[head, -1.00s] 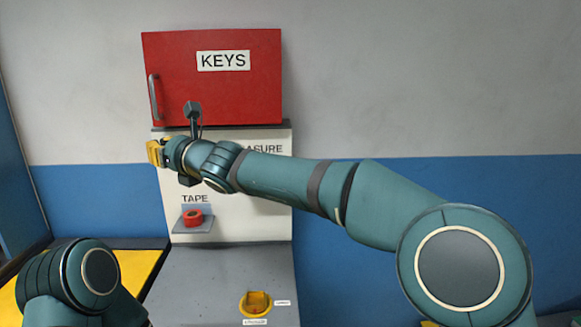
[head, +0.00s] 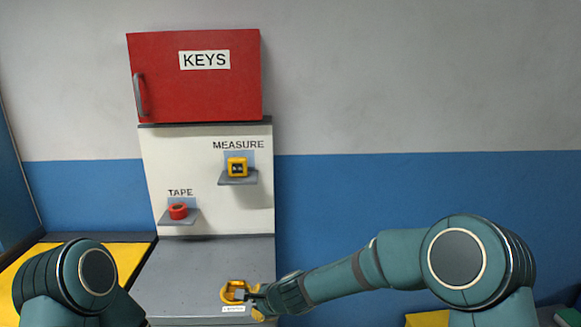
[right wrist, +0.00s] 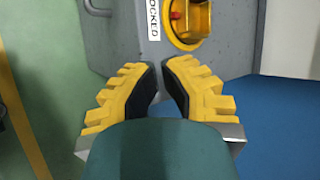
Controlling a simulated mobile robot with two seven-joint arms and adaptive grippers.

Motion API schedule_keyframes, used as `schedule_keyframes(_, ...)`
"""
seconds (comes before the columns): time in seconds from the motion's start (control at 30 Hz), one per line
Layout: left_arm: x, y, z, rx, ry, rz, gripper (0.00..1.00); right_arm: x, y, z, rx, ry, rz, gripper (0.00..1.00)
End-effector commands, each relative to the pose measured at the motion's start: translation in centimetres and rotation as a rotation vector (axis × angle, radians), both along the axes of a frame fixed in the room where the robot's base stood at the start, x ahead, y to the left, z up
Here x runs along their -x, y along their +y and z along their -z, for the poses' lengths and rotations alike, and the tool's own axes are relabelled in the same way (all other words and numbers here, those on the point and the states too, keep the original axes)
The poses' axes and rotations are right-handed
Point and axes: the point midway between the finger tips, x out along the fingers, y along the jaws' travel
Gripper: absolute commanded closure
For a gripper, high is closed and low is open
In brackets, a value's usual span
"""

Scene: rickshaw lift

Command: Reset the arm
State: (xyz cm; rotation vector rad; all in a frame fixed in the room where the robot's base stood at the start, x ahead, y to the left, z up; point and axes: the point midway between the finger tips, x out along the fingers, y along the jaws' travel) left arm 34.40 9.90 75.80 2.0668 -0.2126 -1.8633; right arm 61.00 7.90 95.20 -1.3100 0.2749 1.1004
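My right arm reaches in from the right, low in the head view. Its yellow right gripper (head: 258,300) is at the grey console top, close beside a yellow round fixture (head: 233,292). The right wrist view shows the two yellow fingers (right wrist: 160,66) with dark pads. Their tips are close together with a narrow gap and nothing between them. The yellow fixture (right wrist: 190,22), with a small red part, lies beyond the tips, beside a label ending in "OCKED". My left arm's rounded joint shows at the lower left of the head view; its gripper is out of view.
A closed red KEYS cabinet (head: 195,85) hangs above a white panel (head: 205,205). A yellow tape measure (head: 237,167) and a red tape roll (head: 178,211) sit on small shelves. A yellow surface (head: 20,287) lies at left. The wall area at right is clear.

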Motion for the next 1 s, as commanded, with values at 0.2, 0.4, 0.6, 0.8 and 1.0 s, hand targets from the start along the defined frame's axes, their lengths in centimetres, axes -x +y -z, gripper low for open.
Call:
schedule_keyframes(0.2,0.0,0.0,0.0,0.000,0.000,0.000,0.51,6.6,-8.1,9.9,0.312,-0.012,-0.267,1.00)
schedule_keyframes(0.4,0.0,0.0,0.0,0.000,0.000,0.000,0.51,16.0,-14.5,16.6,0.507,-0.026,-0.621,1.00)
schedule_keyframes(0.6,0.0,0.0,0.0,0.000,0.000,0.000,0.51,24.1,-17.4,19.1,0.547,-0.065,-0.907,1.00)
schedule_keyframes(0.8,0.0,0.0,0.0,0.000,0.000,0.000,0.51,26.6,-17.8,19.4,0.542,-0.090,-0.995,1.00)
schedule_keyframes(1.0,0.0,0.0,0.0,0.000,0.000,0.000,0.51,26.6,-17.8,19.4,0.542,-0.090,-0.995,1.00)
